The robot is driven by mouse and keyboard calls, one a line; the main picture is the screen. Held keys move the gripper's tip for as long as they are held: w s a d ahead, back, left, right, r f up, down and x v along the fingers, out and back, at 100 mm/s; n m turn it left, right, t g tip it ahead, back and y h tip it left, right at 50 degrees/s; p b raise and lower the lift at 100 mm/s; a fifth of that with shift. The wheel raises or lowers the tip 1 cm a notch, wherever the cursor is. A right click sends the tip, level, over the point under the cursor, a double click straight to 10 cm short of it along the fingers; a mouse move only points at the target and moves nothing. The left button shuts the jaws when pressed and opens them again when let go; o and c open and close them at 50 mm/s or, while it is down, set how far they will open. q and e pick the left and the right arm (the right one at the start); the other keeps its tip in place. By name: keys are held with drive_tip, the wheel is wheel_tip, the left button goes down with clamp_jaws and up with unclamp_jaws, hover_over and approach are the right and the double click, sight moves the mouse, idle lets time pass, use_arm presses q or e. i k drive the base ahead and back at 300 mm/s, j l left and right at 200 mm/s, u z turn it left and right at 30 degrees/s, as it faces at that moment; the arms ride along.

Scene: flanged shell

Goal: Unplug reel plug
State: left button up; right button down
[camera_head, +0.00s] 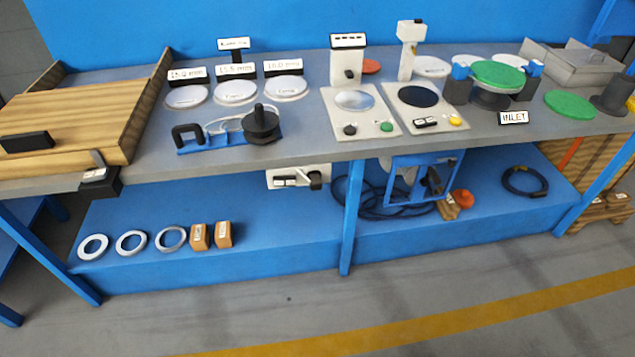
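A cable reel with a blue frame (446,165) stands on the lower shelf, under the right part of the bench. Dark cable (378,212) lies in loose loops at its left. A white outlet panel (290,169) is fixed below the bench's front edge, left of the middle leg. A dark plug-like piece (315,179) sits at the panel's right end. It looks seated in the panel, but I cannot tell whether it is the reel's plug. No cable can be followed between the two. Neither of my grippers is in view.
The bench top (300,145) carries discs, two white devices and a green-topped fixture (497,74). A blue leg (352,215) stands between outlet and reel. Rings and small brown boxes (200,237) lie on the lower shelf at left. The floor in front is clear.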

sight(316, 180)
drive_tip(key=l+u, duration=0.1)
drive_tip(key=u, duration=0.3)
drive_tip(key=i+l+u, duration=0.1)
drive_tip(key=u, duration=0.3)
drive_tip(key=l+u, duration=0.1)
drive_tip(key=u, duration=0.3)
drive_tip(key=i+l+u, duration=0.1)
drive_tip(key=l+u, duration=0.3)
drive_tip(key=l, duration=0.4)
drive_tip(key=l+u, duration=0.4)
drive_tip(key=l, duration=1.3)
drive_tip(key=k, duration=0.05)
